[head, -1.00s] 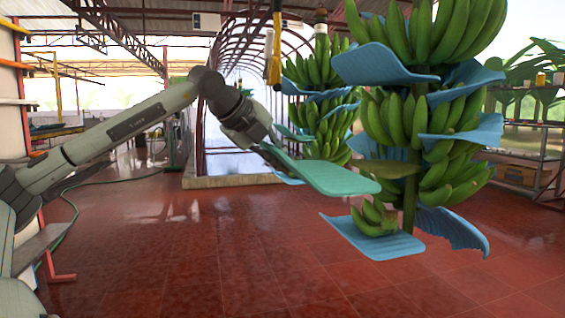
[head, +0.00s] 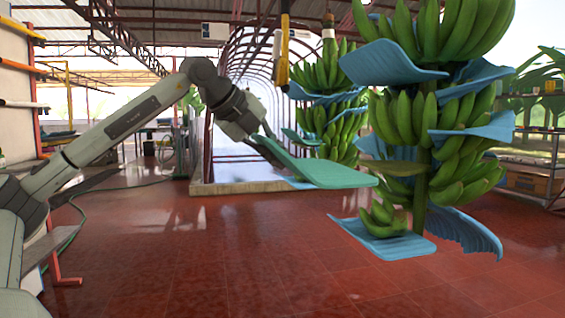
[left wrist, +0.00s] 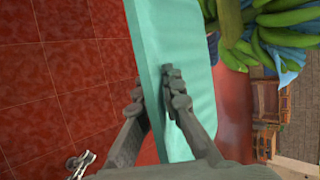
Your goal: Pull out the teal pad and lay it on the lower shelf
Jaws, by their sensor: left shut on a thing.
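The teal pad (head: 318,170) is a flat, long slab held out in the air, nearly level. My left gripper (head: 262,137) is shut on its near left end. In the left wrist view, the fingers (left wrist: 168,105) clasp the teal pad (left wrist: 190,50) on both faces. The pad's far end overlaps the left edge of the near hanging banana stem (head: 421,190) in the head view; I cannot tell whether they touch. A grey lower shelf (head: 52,243) on a red bracket stands at the left, partly hidden by my arm. My right gripper is not in view.
Blue pads (head: 385,243) sit between the green banana hands of the near stem. A second stem (head: 330,125) hangs behind, with a yellow hanging tool (head: 282,60) beside it. The red tiled floor (head: 220,250) is clear between shelf and stems.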

